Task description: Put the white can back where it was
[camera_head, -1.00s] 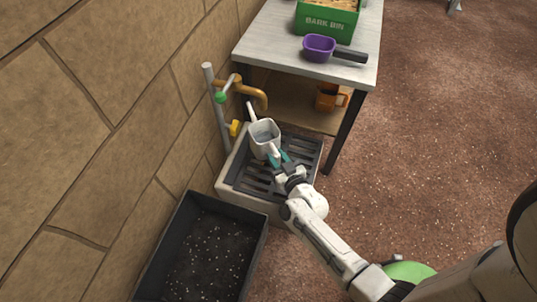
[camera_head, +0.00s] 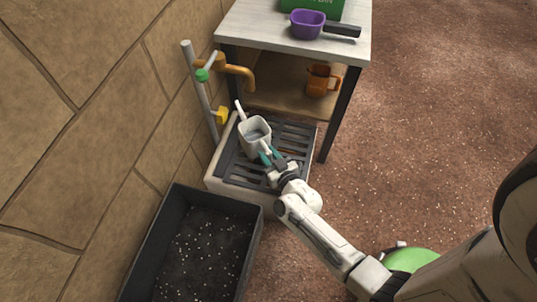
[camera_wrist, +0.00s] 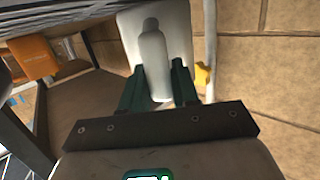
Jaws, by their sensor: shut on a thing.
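The white can (camera_head: 247,146) is a small square watering can with a spout toward the wall and a greyish-blue inside. It is upright over the slatted grate (camera_head: 292,134) of the pale basin. I cannot tell whether it touches the grate. My gripper (camera_head: 268,157) has its teal fingers shut on the can's handle, on the side facing me. In the wrist view, the white can (camera_wrist: 182,25) is beyond the fingers, and its rounded handle (camera_wrist: 152,62) sits between the fingertips of my gripper (camera_wrist: 158,78).
An orange tap (camera_head: 240,72) on a grey post (camera_head: 195,85) with a yellow valve (camera_head: 221,116) stands by the stone wall. A table holds a purple scoop (camera_head: 307,23); an orange jug (camera_head: 321,80) is on its lower shelf. A dark soil trough (camera_head: 160,225) lies front left.

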